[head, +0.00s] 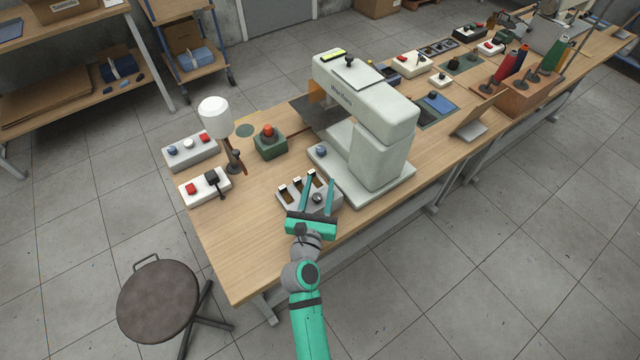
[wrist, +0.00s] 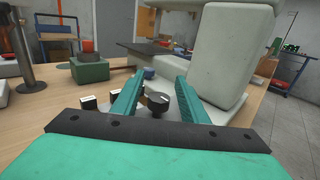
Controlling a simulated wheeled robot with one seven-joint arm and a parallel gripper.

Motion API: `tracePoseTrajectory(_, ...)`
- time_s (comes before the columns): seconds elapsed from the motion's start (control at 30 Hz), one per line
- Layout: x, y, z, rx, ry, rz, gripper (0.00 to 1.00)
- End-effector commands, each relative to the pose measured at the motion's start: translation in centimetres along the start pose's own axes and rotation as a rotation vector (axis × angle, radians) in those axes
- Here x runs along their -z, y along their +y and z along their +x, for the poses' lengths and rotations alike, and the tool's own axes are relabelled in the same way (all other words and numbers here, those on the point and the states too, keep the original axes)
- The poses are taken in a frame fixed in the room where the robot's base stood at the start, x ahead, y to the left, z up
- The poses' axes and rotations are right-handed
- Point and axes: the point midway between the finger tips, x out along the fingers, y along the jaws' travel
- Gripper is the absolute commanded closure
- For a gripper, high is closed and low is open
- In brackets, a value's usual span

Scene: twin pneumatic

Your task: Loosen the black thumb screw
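A small black knob (head: 349,61) stands on top of the pale sewing machine (head: 340,90), and it looks like the black thumb screw. My gripper (head: 319,180) is open, its two teal fingers apart, well below and in front of that knob. The fingers reach over a grey switch box (head: 289,205) at the table's front edge. A dark round dial (wrist: 157,101) with a pale mark on that box shows between the fingers (wrist: 159,80) in the wrist view. I cannot tell whether the fingers touch it. The black knob on top is out of the wrist view.
A green box with a red button (head: 269,142), a white lamp (head: 215,118) and two button boxes (head: 190,151) (head: 205,187) stand left on the wooden table (head: 245,235). The machine's arm and base stand right beyond my gripper. A round stool (head: 160,300) is at the lower left.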

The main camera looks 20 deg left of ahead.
Motion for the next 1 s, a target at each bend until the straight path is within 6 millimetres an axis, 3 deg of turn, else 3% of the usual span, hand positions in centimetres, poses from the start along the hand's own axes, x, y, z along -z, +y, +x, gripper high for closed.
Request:
tracePoseTrajectory(0.43, 0.0, 0.03, 1.03, -0.001, 0.0, 0.0, 0.6)
tracePoseTrajectory(0.6, -0.01, 0.03, 1.02, -0.001, 0.0, 0.0, 0.98)
tracePoseTrajectory(1.0, 0.0, 0.15, 0.99, -0.019, 0.0, 0.0, 1.0)
